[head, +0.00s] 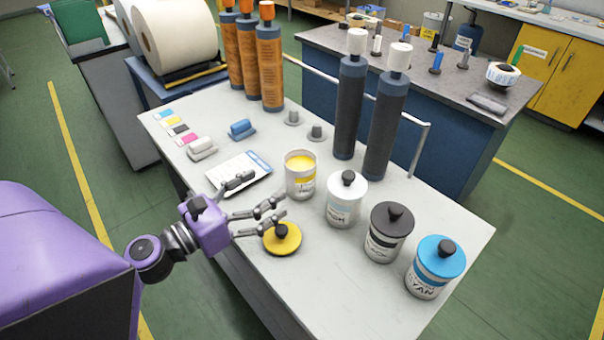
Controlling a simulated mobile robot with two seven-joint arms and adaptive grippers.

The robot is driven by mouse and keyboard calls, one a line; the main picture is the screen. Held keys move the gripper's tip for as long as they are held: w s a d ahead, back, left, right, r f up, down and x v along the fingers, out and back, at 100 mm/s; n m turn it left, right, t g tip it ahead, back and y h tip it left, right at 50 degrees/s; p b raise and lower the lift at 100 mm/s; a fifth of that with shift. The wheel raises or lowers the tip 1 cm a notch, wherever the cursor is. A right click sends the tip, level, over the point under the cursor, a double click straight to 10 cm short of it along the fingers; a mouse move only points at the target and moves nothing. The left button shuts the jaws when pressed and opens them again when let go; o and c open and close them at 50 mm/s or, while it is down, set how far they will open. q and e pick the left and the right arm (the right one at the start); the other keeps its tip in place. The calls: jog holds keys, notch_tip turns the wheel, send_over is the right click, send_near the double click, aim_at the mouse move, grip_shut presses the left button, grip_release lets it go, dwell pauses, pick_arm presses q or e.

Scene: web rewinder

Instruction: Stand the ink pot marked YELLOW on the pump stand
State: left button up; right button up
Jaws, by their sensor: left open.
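The open ink pot (300,178), white with a yellow label band and yellow ink inside, stands upright on the white table. Its marking is too small to read, but the ink is yellow. A yellow lid (284,239) with a black knob lies on the table in front of it. My left gripper (270,200) is open and empty, with its fingers pointing right, just left of the pot and above the lid's far side. It appears apart from the pot. I cannot make out which thing is the pump stand. My right gripper is not in view.
White (345,200), black (389,232) and cyan (435,266) lidded pots stand to the right. Two tall dark rollers (386,125) rise behind them. A white sheet (236,170), a blue block (242,130) and orange cylinders (270,70) are farther back.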

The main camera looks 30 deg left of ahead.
aim_at(288, 175)
pick_arm(q)
jog(key=shift+w+d+r, duration=0.15)
jog(key=shift+w+d, duration=0.1)
jog(key=shift+w, duration=0.45)
jog(key=shift+w+d, duration=0.1)
jog(key=shift+w, duration=0.25)
jog(key=p+x, duration=0.1)
jog(key=x, duration=0.4)
jog(key=shift+w+d+p, duration=0.15)
jog(key=shift+w+p, duration=0.05)
jog(key=shift+p, duration=0.1)
jog(key=shift+w+d, duration=0.1)
jog(key=shift+w, duration=0.35)
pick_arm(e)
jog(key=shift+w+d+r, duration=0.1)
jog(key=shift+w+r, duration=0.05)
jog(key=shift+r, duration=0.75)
pick_arm(q)
jog(key=shift+s, duration=0.1)
jog(key=shift+c, duration=1.3)
jog(key=c, duration=1.4)
